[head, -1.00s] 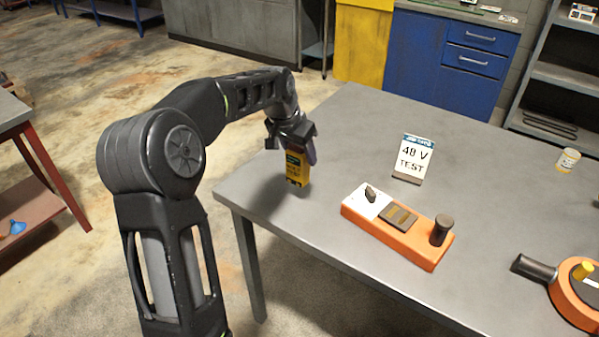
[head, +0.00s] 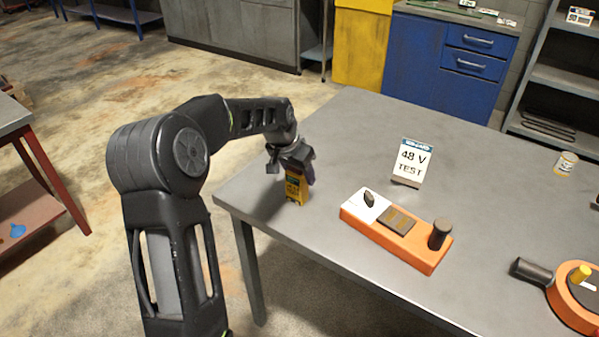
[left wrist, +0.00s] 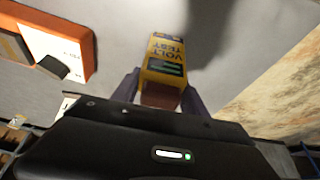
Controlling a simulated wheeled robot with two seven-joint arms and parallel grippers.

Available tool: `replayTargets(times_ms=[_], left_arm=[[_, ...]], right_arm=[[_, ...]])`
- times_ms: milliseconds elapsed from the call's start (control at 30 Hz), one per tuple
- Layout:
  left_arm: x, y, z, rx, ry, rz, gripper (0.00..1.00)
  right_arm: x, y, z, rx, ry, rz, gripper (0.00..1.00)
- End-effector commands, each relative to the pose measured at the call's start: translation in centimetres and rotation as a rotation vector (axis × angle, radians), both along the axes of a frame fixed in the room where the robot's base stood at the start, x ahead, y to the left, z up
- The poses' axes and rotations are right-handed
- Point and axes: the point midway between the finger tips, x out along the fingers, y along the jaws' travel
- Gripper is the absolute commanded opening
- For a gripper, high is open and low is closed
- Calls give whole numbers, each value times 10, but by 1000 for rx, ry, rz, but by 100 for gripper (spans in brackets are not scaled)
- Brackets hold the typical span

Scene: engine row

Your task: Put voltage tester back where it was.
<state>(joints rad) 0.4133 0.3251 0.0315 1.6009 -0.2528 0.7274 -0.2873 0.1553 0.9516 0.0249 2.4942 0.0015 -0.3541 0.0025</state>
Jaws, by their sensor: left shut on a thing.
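The voltage tester is a yellow block with a dark display; it shows in the head view (head: 295,188) and in the left wrist view (left wrist: 165,68), where its label reads VOLT TEST. My left gripper (head: 297,165) is shut on it, one finger on each side, at the left end of the grey table (head: 330,140). The tester hangs upright, its lower end close to the tabletop; I cannot tell whether it touches. My right gripper is not in view.
An orange fixture (head: 425,258) with a white plate and black knob lies right of the tester. Behind it stands a 48 V TEST sign (head: 412,162). An orange round device (head: 575,300) and a small can (head: 566,163) are further right. The table around the tester is clear.

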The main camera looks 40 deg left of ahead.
Motion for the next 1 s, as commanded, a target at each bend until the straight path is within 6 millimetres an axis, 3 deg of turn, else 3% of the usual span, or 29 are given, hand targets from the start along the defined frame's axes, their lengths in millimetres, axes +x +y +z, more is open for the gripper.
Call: replayTargets(times_ms=[133,167,400,800,1000], left_arm=[[0,0,-4,0,-1,0,0],[0,0,-3,0,0,0,52],[0,0,-3,0,0,0,72],[-1,0,3,0,-1,0,72],[-11,0,29,2,-5,1,72]], right_arm=[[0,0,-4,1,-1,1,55],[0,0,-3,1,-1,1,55],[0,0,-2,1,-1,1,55],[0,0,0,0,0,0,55],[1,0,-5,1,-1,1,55]])
